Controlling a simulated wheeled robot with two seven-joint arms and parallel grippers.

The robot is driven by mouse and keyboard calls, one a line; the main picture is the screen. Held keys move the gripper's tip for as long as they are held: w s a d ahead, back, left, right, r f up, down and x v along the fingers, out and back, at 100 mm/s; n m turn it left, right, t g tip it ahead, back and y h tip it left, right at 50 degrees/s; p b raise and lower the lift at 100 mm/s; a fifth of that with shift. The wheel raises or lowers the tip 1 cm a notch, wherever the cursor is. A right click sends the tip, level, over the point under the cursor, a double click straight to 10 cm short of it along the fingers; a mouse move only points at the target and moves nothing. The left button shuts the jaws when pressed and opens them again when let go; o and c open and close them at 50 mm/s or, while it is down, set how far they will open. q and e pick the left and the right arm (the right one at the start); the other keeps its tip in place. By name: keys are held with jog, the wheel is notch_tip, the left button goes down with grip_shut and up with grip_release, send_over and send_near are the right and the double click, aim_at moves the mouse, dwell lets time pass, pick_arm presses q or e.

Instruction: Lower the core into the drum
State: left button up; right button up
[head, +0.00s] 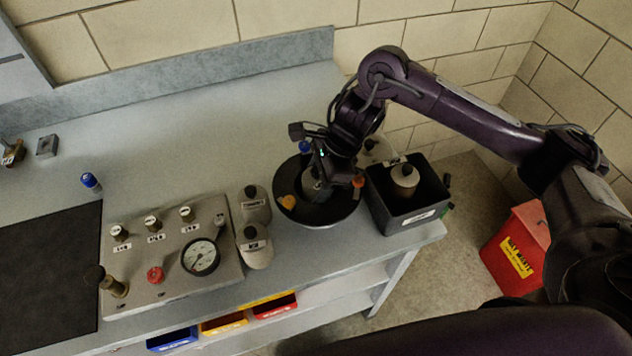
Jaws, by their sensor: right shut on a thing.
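A round black drum (347,213) sits on the bench near its right front. Orange and blue knobs show around its rim. My right gripper (330,186) points down over the drum and is shut on a grey piece, seemingly the core (310,182), which shows only partly beside the fingers. The gripper and wrist hide much of the drum's inside, so I cannot tell how deep the core sits or whether it touches the drum. My left gripper is out of view.
A black box (399,221) with a grey capped cylinder (404,179) stands close right of the drum. Two grey canisters (255,247) and a gauge panel (170,277) stand left. A red bin (514,249) is on the floor. The bench behind is clear.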

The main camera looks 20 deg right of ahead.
dwell(0.4)
jog(key=shift+f+b, duration=0.15)
jog(key=shift+b, duration=0.2)
jog(key=shift+r, duration=0.35)
jog(key=shift+f, duration=0.1)
jog(key=shift+f+b, duration=0.35)
jog(key=shift+f, duration=0.05)
jog(key=shift+r, duration=0.3)
jog(key=shift+r+p, duration=0.4)
jog(key=shift+r, duration=0.05)
jog(key=shift+f, duration=0.15)
dwell(0.4)
